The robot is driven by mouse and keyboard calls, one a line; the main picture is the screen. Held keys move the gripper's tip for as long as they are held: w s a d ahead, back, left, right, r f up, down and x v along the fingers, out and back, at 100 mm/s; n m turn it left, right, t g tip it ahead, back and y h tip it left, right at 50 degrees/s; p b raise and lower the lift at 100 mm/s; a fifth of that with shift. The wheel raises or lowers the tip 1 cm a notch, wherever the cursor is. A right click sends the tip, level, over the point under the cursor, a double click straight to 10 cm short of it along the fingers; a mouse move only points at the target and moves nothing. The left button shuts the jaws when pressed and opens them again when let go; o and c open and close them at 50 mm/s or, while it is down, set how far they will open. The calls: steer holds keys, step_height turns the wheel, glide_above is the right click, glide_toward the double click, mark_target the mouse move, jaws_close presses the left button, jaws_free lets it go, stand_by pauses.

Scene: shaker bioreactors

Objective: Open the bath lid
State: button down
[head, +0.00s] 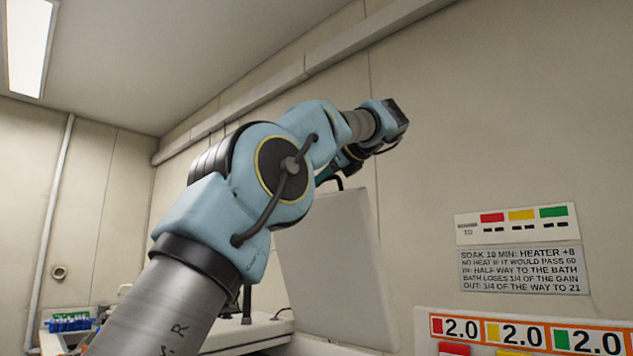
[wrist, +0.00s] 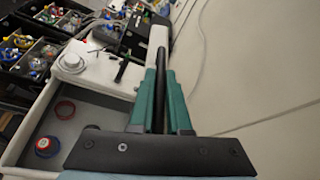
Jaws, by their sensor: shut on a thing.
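The bath lid (head: 332,270) is a pale grey panel that stands steeply raised in the head view, leaning slightly back near the wall. A black handle shows at its top edge. In the wrist view my gripper (wrist: 162,85) has its green fingers closed around a dark bar (wrist: 159,45), which looks like this handle. In the head view the fingers are mostly hidden behind my arm. The bath (wrist: 22,150) lies open on the left of the wrist view, with a red ring and a red-and-white round item inside.
A counter with black bins (wrist: 40,55) of coloured items lies beyond the bath. A white round object (wrist: 70,63) sits on the bath's rim area. The wall is close behind the lid, with a sign (head: 523,269) and coloured number labels (head: 530,335) at right.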

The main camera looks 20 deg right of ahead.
steer(key=c, duration=0.9)
jaws_free()
steer(key=v, duration=1)
steer(key=shift+s+d, duration=0.1)
steer(key=shift+s, duration=0.3)
